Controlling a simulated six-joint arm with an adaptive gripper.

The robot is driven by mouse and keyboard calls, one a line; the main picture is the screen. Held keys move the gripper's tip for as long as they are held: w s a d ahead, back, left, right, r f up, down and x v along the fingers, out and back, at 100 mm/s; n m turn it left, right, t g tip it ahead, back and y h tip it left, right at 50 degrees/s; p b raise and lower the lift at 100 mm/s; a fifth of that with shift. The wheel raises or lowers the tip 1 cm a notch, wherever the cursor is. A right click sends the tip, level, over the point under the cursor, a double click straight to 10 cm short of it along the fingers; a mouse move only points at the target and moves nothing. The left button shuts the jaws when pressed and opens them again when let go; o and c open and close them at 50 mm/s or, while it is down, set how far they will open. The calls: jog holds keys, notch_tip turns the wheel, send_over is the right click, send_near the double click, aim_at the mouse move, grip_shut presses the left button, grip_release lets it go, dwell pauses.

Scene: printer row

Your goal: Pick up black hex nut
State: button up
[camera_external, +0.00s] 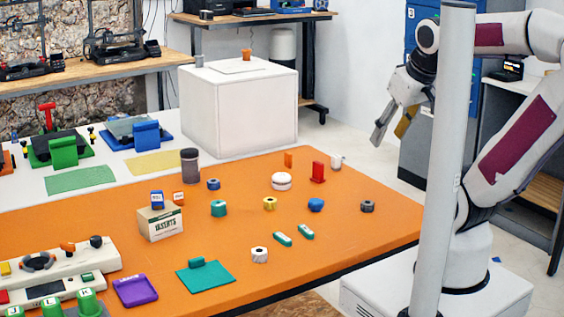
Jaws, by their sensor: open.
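A small dark grey to black nut-like piece (367,206) lies on the orange table near its right edge. It looks like the black hex nut, though its exact shape is too small to be sure of. My gripper (388,136) hangs in the air above and beyond the table's right edge, pointing down. It is open and empty, well apart from the nut. A pale vertical pole in front hides part of my arm.
A blue nut (316,205), a yellow nut (269,203) and a red stand (318,173) are on the orange table (330,240). A cardboard box (160,223) stands at left. A white box (238,108) stands behind. The table around the dark nut is clear.

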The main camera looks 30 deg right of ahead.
jog(key=w+d+r+n+t+h, duration=0.25)
jog(key=w+d+n, duration=0.35)
jog(key=w+d, duration=0.3)
jog(key=w+d+r+n+t+h, duration=0.1)
jog(key=w+d+r+n+h, duration=0.15)
jog(key=w+d+n, duration=0.65)
jog(key=w+d+f+n+t+y, duration=0.1)
jog(key=w+d+f+n, duration=0.1)
jog(key=w+n, duration=0.3)
jog(key=w+d+f+n+t+y, duration=0.1)
jog(key=w+d+f+n+y, duration=0.2)
jog(key=w, duration=0.5)
notch_tip(320, 180, down, 14)
jog(key=n+y, duration=0.5)
jog(key=n, duration=0.8)
jog(key=s+f+n+g+y, duration=0.1)
jog(key=s+f+n+y, duration=0.1)
jog(key=s+f+n, duration=0.1)
jog(key=s+a+f+n+g+y, duration=0.1)
jog(key=s+f+n+g+y, duration=0.1)
jog(key=s, duration=0.5)
jog(key=s+a+f+n+g+y, duration=0.1)
jog(key=s+f+n+y, duration=0.3)
jog(key=s+f+n, duration=0.1)
notch_tip(320, 180, down, 2)
jog(key=shift+a+n+g, duration=0.15)
jog(key=shift+n+g, duration=0.1)
jog(key=shift+n, duration=0.45)
